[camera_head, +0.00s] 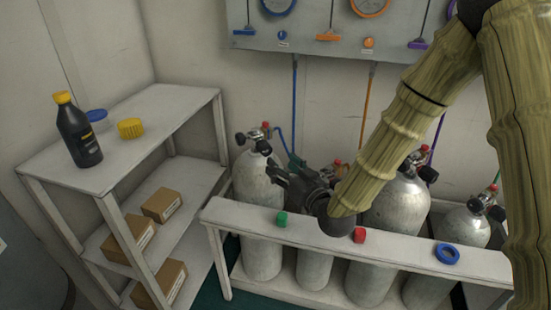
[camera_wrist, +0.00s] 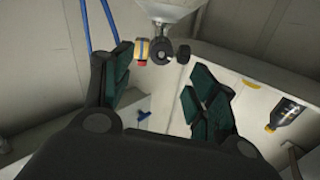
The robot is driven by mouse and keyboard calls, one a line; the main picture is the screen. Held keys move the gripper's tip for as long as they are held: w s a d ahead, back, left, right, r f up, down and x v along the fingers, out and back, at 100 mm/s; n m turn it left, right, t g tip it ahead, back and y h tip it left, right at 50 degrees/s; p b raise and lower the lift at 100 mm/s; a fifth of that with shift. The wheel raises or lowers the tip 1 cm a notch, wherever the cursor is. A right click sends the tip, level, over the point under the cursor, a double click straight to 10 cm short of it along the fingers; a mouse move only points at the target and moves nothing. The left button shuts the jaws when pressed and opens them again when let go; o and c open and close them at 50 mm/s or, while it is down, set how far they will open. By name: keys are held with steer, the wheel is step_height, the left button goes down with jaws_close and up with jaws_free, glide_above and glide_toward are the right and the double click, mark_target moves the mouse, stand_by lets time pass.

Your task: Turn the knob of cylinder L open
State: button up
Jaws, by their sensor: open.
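The leftmost grey cylinder (camera_head: 262,195) stands upright behind the low white rack, its valve (camera_head: 259,141) on top with black and red knobs. No letter on it is readable. In the wrist view its valve (camera_wrist: 160,38) is at the top centre, with a black round knob (camera_wrist: 183,53) and a red-tipped part with a yellow band (camera_wrist: 142,51). My gripper (camera_head: 281,166) is open and empty, right of and a little below this valve. In the wrist view my gripper (camera_wrist: 158,80) has its fingers spread, with the valve beyond the tips, apparently untouched.
More cylinders (camera_head: 396,205) stand to the right, partly behind my arm. The white rack rail (camera_head: 325,236) carries a green, a red and a blue cap. A shelf (camera_head: 110,176) with a black bottle (camera_head: 77,131) stands left. The gauge panel (camera_head: 330,40) and hoses are behind.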

steer(key=shift+v, duration=1)
stand_by(0.7)
